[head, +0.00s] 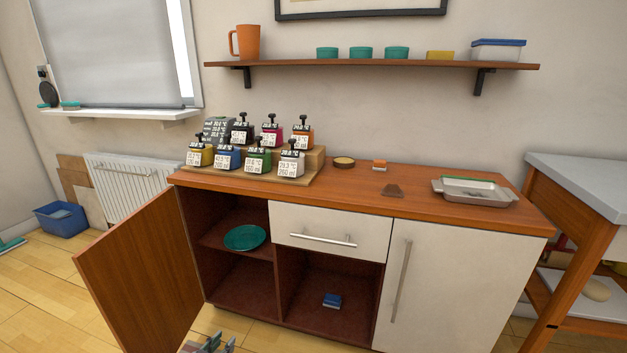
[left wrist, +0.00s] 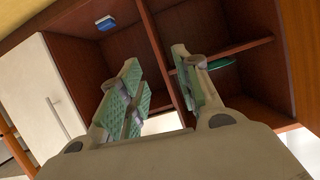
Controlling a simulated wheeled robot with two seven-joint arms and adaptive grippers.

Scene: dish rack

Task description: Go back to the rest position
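My left gripper (head: 208,345) shows at the bottom edge of the head view, low in front of the cabinet. In the left wrist view my left gripper (left wrist: 160,92) has its two green-padded fingers spread apart with nothing between them. The cabinet's left door (head: 140,270) stands open. A green plate (head: 245,237) lies on the shelf in the left compartment; its edge also shows in the left wrist view (left wrist: 222,63), beyond one finger. My right gripper is in neither view.
A blue box (head: 332,300) sits in the lower middle compartment. The drawer (head: 329,231) and right door (head: 432,285) are shut. The countertop (head: 350,190) bears several labelled dispensers (head: 257,160) and a grey tray (head: 474,191). A blue bin (head: 60,217) stands on the floor at left.

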